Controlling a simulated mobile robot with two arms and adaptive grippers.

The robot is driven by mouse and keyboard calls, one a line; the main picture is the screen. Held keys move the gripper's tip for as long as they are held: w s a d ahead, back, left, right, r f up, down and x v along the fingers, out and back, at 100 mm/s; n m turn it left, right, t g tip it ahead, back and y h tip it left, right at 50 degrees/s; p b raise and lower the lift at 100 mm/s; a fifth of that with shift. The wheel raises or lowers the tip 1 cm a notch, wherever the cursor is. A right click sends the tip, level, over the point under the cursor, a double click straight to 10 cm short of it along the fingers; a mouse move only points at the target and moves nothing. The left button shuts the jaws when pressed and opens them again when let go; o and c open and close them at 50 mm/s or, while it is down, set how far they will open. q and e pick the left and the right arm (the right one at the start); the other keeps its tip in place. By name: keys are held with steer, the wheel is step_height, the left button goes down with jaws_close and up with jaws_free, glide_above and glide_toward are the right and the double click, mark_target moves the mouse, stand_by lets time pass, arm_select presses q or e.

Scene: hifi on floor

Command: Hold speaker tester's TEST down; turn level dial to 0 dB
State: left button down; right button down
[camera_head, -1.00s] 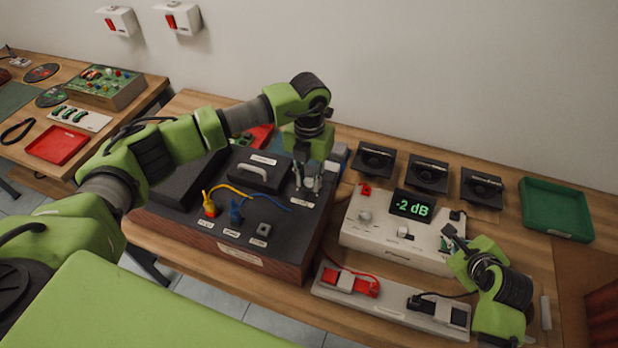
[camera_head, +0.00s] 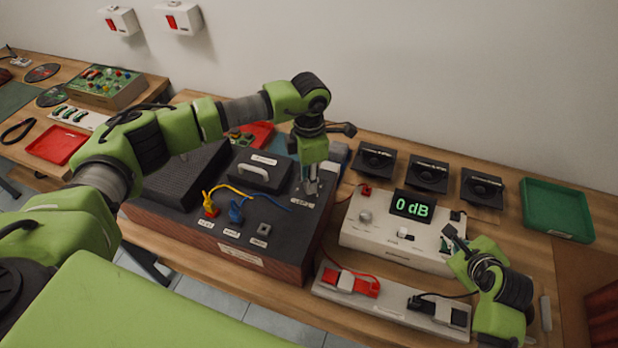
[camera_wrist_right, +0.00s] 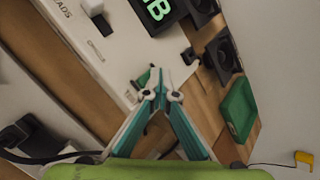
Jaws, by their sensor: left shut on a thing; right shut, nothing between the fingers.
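The white speaker tester (camera_head: 385,239) has a display (camera_head: 412,207) that reads 0 dB in green. My right gripper (camera_head: 449,236) is shut and empty, its fingertips down at the tester's right end. In the right wrist view the shut fingertips (camera_wrist_right: 160,84) are close to a small green part, likely TEST; whether it is pressed down cannot be told. My left gripper (camera_head: 310,191) points down, shut on a knob at the right rear of the dark hi-fi unit (camera_head: 262,224). The fingers hide most of this knob, which I take as the level dial.
Several black speakers (camera_head: 428,175) stand behind the tester, with a green tray (camera_head: 556,210) to their right. A white strip (camera_head: 391,306) with red and black clips lies in front. Yellow and blue plugs with cables are on the hi-fi unit.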

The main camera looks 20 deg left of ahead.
arm_select(q)
steer(key=shift+w+r+m, duration=0.1)
steer(key=shift+m, duration=0.7)
steer(key=c, duration=1.8)
jaws_free()
steer(key=shift+o, duration=0.2)
steer(key=shift+r, duration=0.1)
step_height(320, 180, up, 12)
